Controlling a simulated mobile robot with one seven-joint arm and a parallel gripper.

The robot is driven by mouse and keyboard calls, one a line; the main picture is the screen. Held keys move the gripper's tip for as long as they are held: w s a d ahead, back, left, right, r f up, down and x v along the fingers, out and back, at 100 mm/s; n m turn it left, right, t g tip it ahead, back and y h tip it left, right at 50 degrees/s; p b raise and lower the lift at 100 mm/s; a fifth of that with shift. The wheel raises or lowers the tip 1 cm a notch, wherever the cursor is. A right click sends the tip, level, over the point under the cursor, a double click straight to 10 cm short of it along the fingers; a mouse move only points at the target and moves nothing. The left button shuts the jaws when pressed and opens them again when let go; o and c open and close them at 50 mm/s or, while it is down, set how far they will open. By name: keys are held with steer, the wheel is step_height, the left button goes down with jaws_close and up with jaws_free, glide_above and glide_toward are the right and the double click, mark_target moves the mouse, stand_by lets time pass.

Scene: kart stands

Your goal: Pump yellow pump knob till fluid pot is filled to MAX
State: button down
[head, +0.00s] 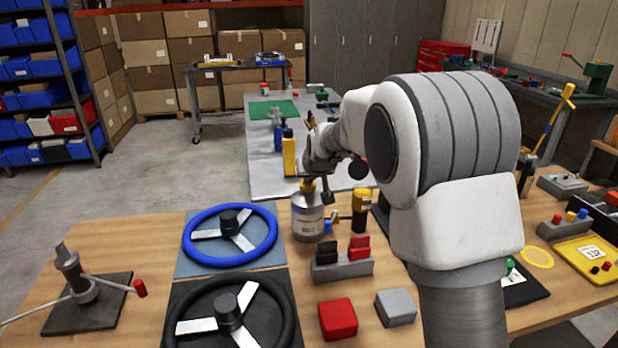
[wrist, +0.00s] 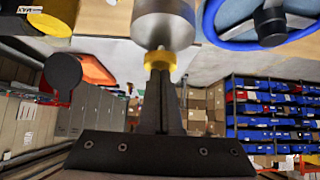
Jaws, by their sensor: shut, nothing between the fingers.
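In the wrist view the pot (wrist: 163,25) is at the top centre, with the yellow knob (wrist: 159,60) at the fingertips. My gripper (wrist: 160,68) is shut and empty, its fingers lined up with the knob and seeming to touch it. In the head view the gripper is small and dark above the pot. The fluid level and MAX mark cannot be read.
A black-and-yellow bottle (head: 361,212) stands close right of the pot. A block with black and red parts (head: 342,268) is in front. A blue steering wheel (head: 228,236) lies left. A yellow bottle (head: 289,155) stands behind on the grey bench (head: 262,178).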

mark_target(310, 187)
step_height(310, 187, up, 4)
steer(key=p, duration=0.2)
steer(key=shift+r+p, duration=0.2)
steer(key=shift+p, duration=0.1)
steer(key=v, duration=0.9)
steer(key=shift+s+r, duration=0.15)
steer(key=shift+s, duration=0.25)
steer(key=s+d+r+m+g+p, duration=0.15)
steer(key=s+d, duration=0.25)
steer(key=s, duration=0.5)
steer(key=s+d+r+n, duration=0.1)
steer(key=s+d+r, duration=0.25)
steer(key=s, duration=0.45)
steer(key=s+d+f+m+g+h, duration=0.1)
steer(key=s+d+f, duration=0.1)
steer(key=s, duration=0.7)
steer(key=s+d+f, duration=0.2)
steer(key=s+f, duration=0.1)
steer(key=s, duration=0.6)
steer(key=shift+d+m+g+h+p, duration=0.15)
steer(key=shift+m+g+h+p, duration=0.2)
steer(key=shift+h+p, duration=0.1)
steer(key=shift+s, duration=0.1)
